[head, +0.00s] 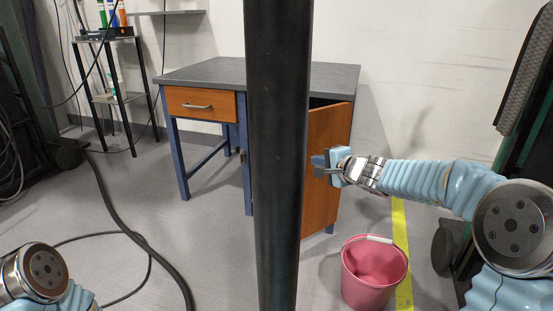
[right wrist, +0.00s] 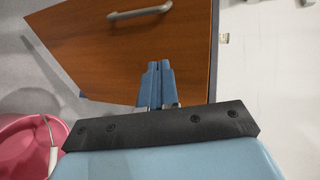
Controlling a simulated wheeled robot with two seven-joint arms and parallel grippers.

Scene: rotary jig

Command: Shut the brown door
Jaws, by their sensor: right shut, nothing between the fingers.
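The brown door (head: 322,207) is on the right side of a desk and stands open at an angle, with a dark gap showing above its top edge. The dark post hides part of it. In the right wrist view the door (right wrist: 120,52) fills the upper left, with a metal handle (right wrist: 140,13) on its face. My right gripper (head: 318,164) is in front of the door's face, its fingers together and empty. Its fingertips (right wrist: 159,66) overlap the door in the right wrist view; I cannot tell whether they touch it. My left gripper is out of view.
A dark vertical post (head: 277,150) stands in front of the desk (head: 205,72). A pink bucket (head: 372,285) is on the floor below my right arm, beside a yellow floor line (head: 401,235). A black hose (head: 125,228) lies on the left floor. A small shelf stand (head: 107,97) is at the back left.

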